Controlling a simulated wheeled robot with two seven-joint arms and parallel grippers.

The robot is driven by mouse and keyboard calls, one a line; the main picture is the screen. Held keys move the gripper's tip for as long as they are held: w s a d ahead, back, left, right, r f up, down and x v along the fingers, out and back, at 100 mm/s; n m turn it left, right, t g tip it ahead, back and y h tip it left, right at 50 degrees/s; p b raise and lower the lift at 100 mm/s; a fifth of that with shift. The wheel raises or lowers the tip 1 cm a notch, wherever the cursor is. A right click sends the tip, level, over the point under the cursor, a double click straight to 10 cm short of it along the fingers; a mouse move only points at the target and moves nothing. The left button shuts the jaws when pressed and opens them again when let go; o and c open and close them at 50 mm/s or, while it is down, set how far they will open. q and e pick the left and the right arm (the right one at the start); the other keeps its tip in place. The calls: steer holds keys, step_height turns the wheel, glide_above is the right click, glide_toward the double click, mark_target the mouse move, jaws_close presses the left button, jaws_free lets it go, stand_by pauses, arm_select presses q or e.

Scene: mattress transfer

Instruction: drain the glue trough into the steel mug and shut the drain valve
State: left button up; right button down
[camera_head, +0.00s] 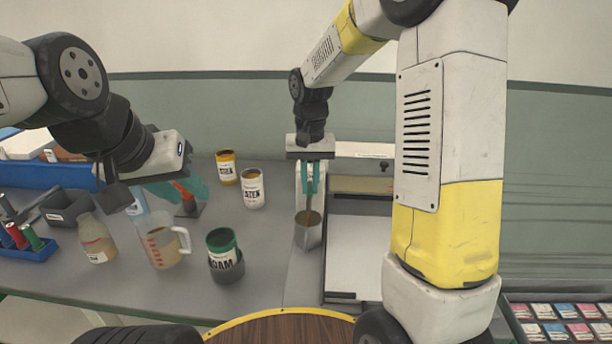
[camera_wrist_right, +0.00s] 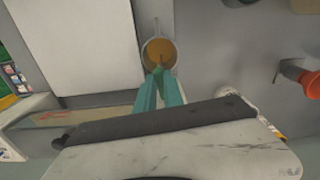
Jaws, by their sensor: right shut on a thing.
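The steel mug (camera_head: 308,238) stands below my right gripper; brown glue (camera_wrist_right: 160,52) shows inside it. My right gripper (camera_head: 312,190) points down with its teal fingers shut just above the mug. My left gripper (camera_head: 178,190) is open and empty, near an orange-handled thing (camera_wrist_right: 302,76).
A yellow can (camera_head: 226,168) and a white can (camera_head: 252,190) stand behind. A white board (camera_head: 355,255) lies right of the mug.

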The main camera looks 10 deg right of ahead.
steer(key=shift+w+a+r+m, duration=0.1)
steer(key=shift+a+m, duration=0.05)
steer(key=shift+m, duration=0.35)
steer(key=c, duration=1.7)
jaws_free()
steer(key=shift+c, duration=0.2)
step_height(320, 180, up, 7)
steer(key=shift+f, duration=0.1)
steer(key=shift+r, duration=0.5)
